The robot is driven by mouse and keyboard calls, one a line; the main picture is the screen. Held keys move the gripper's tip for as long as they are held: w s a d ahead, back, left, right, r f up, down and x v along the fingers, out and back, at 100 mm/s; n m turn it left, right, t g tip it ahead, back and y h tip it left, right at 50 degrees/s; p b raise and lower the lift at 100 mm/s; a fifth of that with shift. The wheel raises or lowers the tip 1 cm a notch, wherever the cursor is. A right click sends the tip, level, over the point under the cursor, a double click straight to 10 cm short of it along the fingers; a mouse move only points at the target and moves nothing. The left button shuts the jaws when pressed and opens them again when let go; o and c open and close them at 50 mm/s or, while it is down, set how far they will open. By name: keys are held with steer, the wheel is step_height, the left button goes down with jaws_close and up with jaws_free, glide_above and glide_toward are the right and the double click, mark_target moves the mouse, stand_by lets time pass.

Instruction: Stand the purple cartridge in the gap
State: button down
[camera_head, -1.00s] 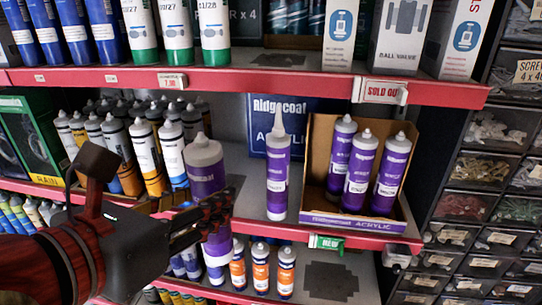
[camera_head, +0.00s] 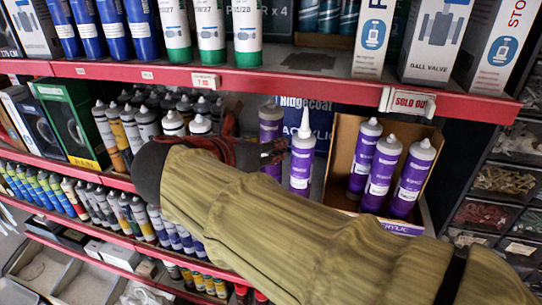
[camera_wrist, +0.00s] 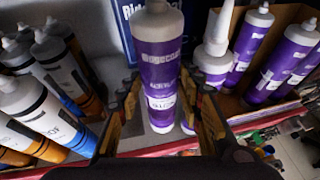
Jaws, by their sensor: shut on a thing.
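The purple cartridge (camera_head: 271,122) with a grey top is upright in my gripper (camera_head: 276,152), over the middle shelf. In the wrist view, my gripper (camera_wrist: 164,108) has a finger on each side of this cartridge (camera_wrist: 162,62). Whether its base touches the shelf I cannot tell. The gap is the strip of shelf (camera_wrist: 115,78) between the black-and-white cartridges (camera_wrist: 48,118) on the left and a purple cartridge with a long white nozzle (camera_head: 302,160) on the right. The held cartridge is in this strip, close beside the nozzle cartridge. My arm hides the shelf front.
An open cardboard box (camera_head: 344,135) with purple cartridges (camera_head: 363,160) stands right of the nozzle cartridge. A blue Ridgecoat sign (camera_head: 322,118) is behind. The red-edged upper shelf (camera_head: 300,84) runs above my gripper. Small-parts drawers (camera_head: 505,180) are at the right.

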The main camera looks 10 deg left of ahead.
step_height(320, 180, down, 4)
steer(key=shift+s+p, duration=0.1)
steer(key=shift+p, duration=0.25)
steer(key=shift+w+f+p, duration=0.2)
steer(key=shift+f+p, duration=0.1)
steer(key=shift+f, duration=0.3)
steer(key=c, duration=1.5)
jaws_free()
